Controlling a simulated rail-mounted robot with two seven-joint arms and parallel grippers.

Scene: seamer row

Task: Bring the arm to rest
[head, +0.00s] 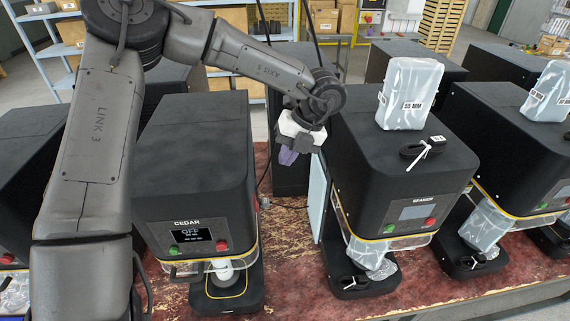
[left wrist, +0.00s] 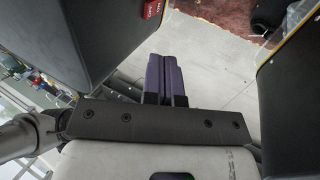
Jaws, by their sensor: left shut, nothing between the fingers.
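My left arm comes in from the left in the head view and reaches across, above the gap between two black machines. My left gripper (head: 287,157) points down there, its purple fingers together. In the left wrist view the two purple fingers (left wrist: 166,78) lie side by side, shut and empty, with pale floor behind them. My right gripper is not in view.
More black machines stand on both sides and behind. Shelves with boxes are at the back.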

